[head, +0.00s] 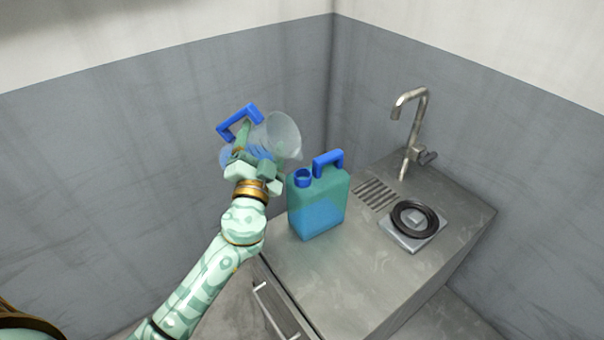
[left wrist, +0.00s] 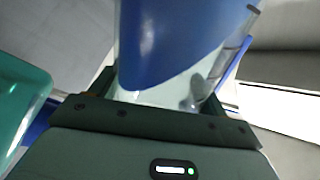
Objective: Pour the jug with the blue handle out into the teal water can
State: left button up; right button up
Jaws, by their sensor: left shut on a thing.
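The clear jug (head: 284,132) with the blue handle (head: 238,118) is held in the air at the left of the counter. It is tilted, its wide mouth to the right, and blue liquid shows inside. My left gripper (head: 256,162) is shut on it; the exact contact is partly hidden. In the left wrist view the jug (left wrist: 180,40) with blue liquid fills the space between the fingers. The teal water can (head: 318,208) stands upright on the counter, its blue neck open, below and right of the jug's mouth. Its teal side shows at the left in the left wrist view (left wrist: 20,95). No falling stream is visible.
Walls stand behind the counter. A drawer handle (head: 275,310) shows at the front left. The counter's front part is clear.

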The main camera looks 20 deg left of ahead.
pick_arm(q)
jog(key=shift+f, duration=0.25)
jog(key=shift+d+r+m, duration=0.1)
jog(key=shift+r+m, duration=0.1)
jog(key=shift+m, duration=0.2)
jog(key=shift+d+r+m+t+h, duration=0.1)
jog(key=shift+r+m+t+h, duration=0.2)
jog(key=shift+m, duration=0.2)
jog(key=shift+r+m+h, duration=0.3)
jog(key=shift+r+m, duration=0.05)
jog(key=shift+m, duration=0.35)
jog(key=shift+d+r, duration=0.1)
jog(key=shift+d+r+m+t+h, duration=0.1)
jog(key=shift+r+m+t+h, duration=0.3)
jog(key=shift+m, duration=0.4)
